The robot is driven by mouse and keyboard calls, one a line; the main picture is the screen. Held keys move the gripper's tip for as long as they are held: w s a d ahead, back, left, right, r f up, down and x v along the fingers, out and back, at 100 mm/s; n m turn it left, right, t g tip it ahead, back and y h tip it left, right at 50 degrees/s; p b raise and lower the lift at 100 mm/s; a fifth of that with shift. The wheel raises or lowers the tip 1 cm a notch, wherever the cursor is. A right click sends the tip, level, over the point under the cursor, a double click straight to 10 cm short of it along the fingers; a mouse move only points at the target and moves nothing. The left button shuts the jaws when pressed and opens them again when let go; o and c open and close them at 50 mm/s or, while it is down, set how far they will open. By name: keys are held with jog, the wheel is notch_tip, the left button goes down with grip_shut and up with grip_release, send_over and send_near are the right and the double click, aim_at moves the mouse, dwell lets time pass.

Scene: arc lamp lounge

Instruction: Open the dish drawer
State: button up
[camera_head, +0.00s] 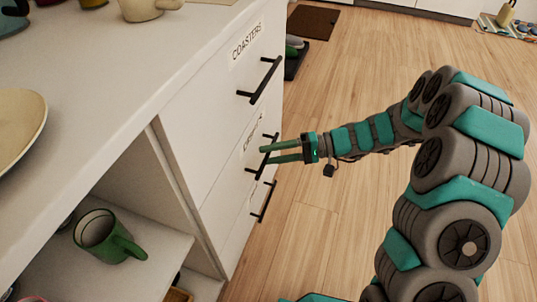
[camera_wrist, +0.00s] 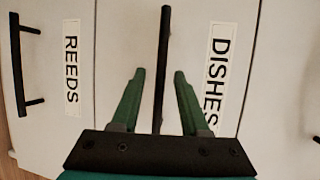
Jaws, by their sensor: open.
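The dish drawer is the middle one in the white cabinet, its front (camera_wrist: 272,60) flush and shut. Its DISHES label (camera_wrist: 219,78) reads sideways in the wrist view. The drawer's black bar handle (camera_wrist: 164,60) runs between my gripper's two green fingers (camera_wrist: 159,75), with a gap on each side. My gripper (camera_head: 266,155) is open, with its fingertips at the middle handle in the head view.
The COASTERS drawer handle (camera_head: 260,80) sticks out above, and the REEDS drawer handle (camera_wrist: 26,65) below. A green mug (camera_head: 104,238) stands on the open shelf to the left. A plate (camera_head: 18,125) lies on the countertop.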

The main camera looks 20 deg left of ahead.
jog(key=shift+s+a+f, duration=0.1)
jog(key=shift+s+a, duration=0.05)
jog(key=shift+a, duration=0.35)
grip_shut()
dwell(1.2)
